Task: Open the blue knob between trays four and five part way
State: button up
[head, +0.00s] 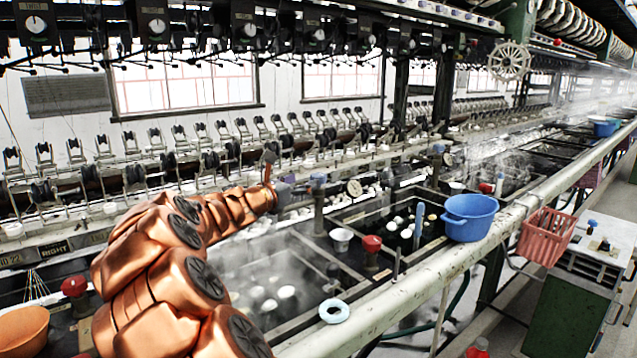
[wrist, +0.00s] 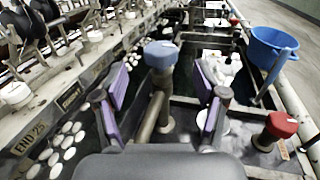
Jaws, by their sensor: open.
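A blue knob (wrist: 161,54) on an upright metal post stands ahead in the wrist view, between my spread fingers in the picture. It seems to be the blue-topped post (head: 318,180) just right of my gripper (head: 278,178) in the head view. My gripper (wrist: 164,98) is open, with purple pads on either side of the post. I see no contact with the knob; the exact gap is unclear. A steaming tray (head: 262,285) with white cocoons lies in front, and a dark tray (head: 425,222) lies beyond. I cannot read tray numbers.
A red knob (head: 372,244) stands right of the blue one, also in the wrist view (wrist: 282,125). A blue basin (head: 470,217) and red basket (head: 547,236) sit along the front rail. Another blue knob (head: 438,148) is farther off. Reeling machinery lines the back.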

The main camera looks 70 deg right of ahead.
aim_at(314, 177)
jog(key=shift+x, duration=3.8)
jog(key=shift+c, duration=0.4)
jog(key=c, duration=1.1)
